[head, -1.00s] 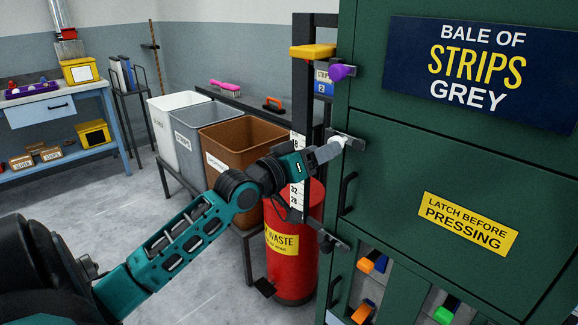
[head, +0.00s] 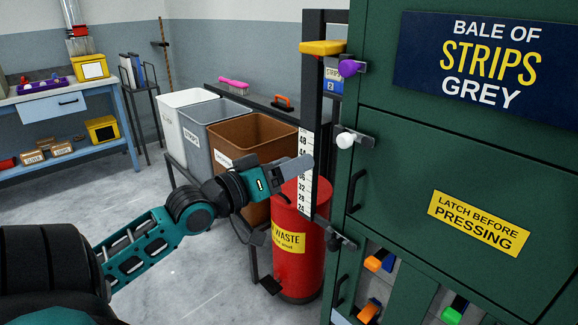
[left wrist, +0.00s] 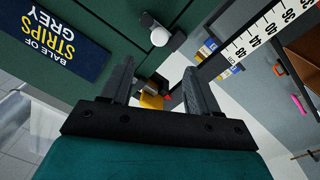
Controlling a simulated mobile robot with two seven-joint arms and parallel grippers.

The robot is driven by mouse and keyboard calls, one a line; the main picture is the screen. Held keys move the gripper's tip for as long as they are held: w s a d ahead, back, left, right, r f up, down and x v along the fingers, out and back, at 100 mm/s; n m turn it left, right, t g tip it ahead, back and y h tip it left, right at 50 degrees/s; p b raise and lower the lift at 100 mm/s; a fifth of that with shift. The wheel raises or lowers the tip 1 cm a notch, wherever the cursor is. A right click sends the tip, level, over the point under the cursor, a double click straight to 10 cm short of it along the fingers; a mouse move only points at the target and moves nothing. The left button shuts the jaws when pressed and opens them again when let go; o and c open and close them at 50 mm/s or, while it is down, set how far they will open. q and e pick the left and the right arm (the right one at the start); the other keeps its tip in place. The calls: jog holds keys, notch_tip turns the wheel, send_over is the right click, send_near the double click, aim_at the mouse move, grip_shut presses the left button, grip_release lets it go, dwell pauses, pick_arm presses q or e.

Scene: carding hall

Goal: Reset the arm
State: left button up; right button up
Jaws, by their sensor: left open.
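My left gripper (head: 300,166) is at the end of the teal and black arm, in front of the measuring post and above the red waste bin (head: 298,250). In the left wrist view its two fingers (left wrist: 158,75) stand apart with nothing held between them. The white knob (head: 345,140) on the green press (head: 420,165) is clear of the fingers, up and to the right of them. It also shows beyond the fingers in the left wrist view (left wrist: 160,36). My right gripper is not in view.
The dark post with a white scale (head: 306,160) stands close behind the gripper. A purple knob (head: 349,68) and yellow handle (head: 322,48) are higher up. White (head: 172,130), grey (head: 196,145) and brown bins (head: 225,150) stand behind. Floor at left is clear.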

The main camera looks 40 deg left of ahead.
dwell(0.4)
pick_arm(q)
jog(key=s+d+f+m+g+y, duration=0.1)
jog(key=s+d+f+g, duration=0.1)
jog(key=f, duration=0.7)
jog(key=s+d+f+m+g, duration=0.1)
jog(key=d+f, duration=0.2)
jog(key=f, duration=0.6)
jog(key=s+d+f+m+g, duration=0.2)
jog(key=s+d+f, duration=0.2)
jog(key=d+f, duration=0.3)
jog(key=s+d+f+m+g, duration=0.2)
jog(key=s+d+f, duration=0.2)
jog(key=d+f, duration=0.3)
jog(key=shift+s+d+f+m, duration=0.3)
jog(key=shift+d+f, duration=0.05)
jog(key=shift+d, duration=0.15)
